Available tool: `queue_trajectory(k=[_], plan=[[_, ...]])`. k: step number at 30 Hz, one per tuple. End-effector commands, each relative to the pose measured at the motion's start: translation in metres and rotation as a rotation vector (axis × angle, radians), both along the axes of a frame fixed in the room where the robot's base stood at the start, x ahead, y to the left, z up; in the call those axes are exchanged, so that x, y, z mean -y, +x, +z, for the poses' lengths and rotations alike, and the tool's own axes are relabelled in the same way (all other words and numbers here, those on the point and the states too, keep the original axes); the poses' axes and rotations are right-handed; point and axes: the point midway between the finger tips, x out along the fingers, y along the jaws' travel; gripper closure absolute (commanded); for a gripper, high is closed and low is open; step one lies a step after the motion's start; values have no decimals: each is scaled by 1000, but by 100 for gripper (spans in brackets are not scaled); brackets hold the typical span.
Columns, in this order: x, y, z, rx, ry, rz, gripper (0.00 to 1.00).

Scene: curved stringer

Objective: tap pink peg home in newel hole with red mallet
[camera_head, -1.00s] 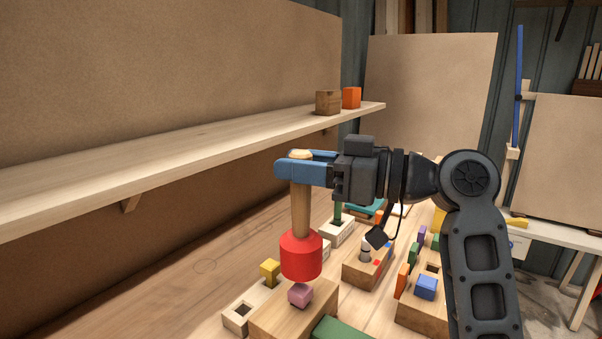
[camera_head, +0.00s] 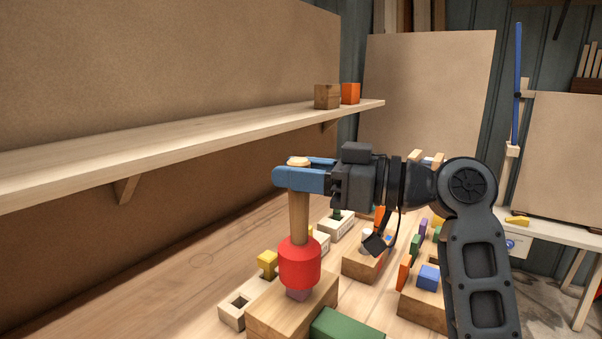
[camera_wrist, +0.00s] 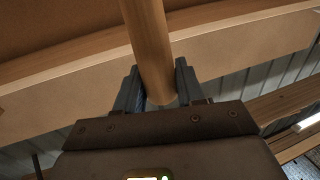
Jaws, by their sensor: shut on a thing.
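My gripper (camera_head: 300,177) is shut on the wooden handle of the red mallet (camera_head: 300,263), whose head hangs straight down. In the wrist view the handle (camera_wrist: 147,45) stands between my two blue fingers. The mallet head is right over the pink peg (camera_head: 297,294) and appears to touch its top. Only the lower part of the peg shows below the head. The peg stands in the top of a light wooden block (camera_head: 285,318), the newel; the hole itself is hidden.
A pale block with a square hole (camera_head: 237,306) and a yellow peg (camera_head: 267,261) stand left of the newel. A green block (camera_head: 345,326) lies against its right. Blocks with coloured pegs stand farther right. A long shelf (camera_head: 200,140) runs above the bench at the left.

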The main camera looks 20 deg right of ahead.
Motion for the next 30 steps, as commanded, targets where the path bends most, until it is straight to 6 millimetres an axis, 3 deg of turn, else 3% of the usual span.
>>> queue_trajectory(k=[1,6,16,26,30], plan=[[0,0,14,4,0,0,100],[0,0,42,2,-1,0,100],[1,0,42,1,1,-1,100],[1,0,79,1,0,-2,100],[1,0,82,1,0,-2,100]])
